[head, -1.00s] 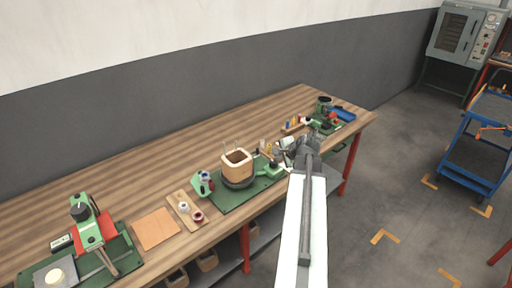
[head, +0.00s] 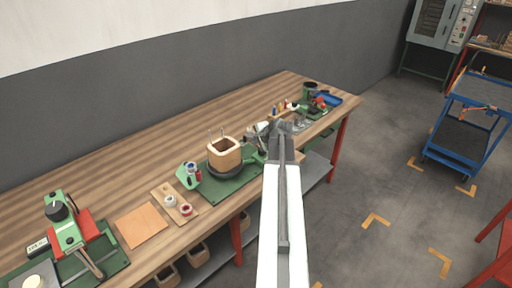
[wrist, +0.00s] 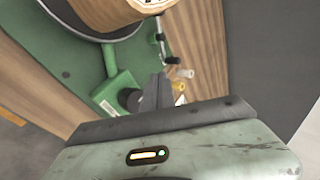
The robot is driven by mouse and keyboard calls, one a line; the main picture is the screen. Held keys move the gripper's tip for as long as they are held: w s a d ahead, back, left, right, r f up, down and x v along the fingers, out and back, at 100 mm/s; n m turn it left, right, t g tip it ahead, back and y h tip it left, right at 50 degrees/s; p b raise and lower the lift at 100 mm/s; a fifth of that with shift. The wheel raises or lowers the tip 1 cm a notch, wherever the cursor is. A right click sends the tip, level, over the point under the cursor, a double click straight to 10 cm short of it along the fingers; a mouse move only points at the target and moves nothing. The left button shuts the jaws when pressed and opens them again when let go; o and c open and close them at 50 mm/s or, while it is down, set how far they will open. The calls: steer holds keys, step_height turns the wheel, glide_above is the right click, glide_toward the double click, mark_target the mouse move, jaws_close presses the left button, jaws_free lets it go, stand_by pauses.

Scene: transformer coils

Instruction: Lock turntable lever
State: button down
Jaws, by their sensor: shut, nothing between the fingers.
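The turntable is a dark round disc (head: 226,170) on a green base plate (head: 222,190), with a square wooden coil former (head: 224,152) standing on it. In the wrist view the disc's rim (wrist: 125,34), the former (wrist: 105,12) and the green base (wrist: 85,60) show at upper left. A thin rod with a black knob (wrist: 172,60) stands beside the disc there; I cannot tell whether it is the lever. My gripper (head: 264,132) is shut and empty, over the right end of the base plate. In the wrist view its dark fingers (wrist: 157,92) are beside a green block and partly hide it.
A green holder (head: 188,176) with small spools stands left of the turntable. A wooden board (head: 174,203) with spools and an orange sheet (head: 142,225) lie further left. A blue cart (head: 470,130) stands on the floor.

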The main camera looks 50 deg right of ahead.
mark_target(245, 138)
steer(key=w, duration=0.2)
steer(key=w+d+f, duration=0.1)
steer(key=w, duration=0.1)
steer(key=w+d+f, duration=0.1)
steer(key=shift+w+b, duration=0.4)
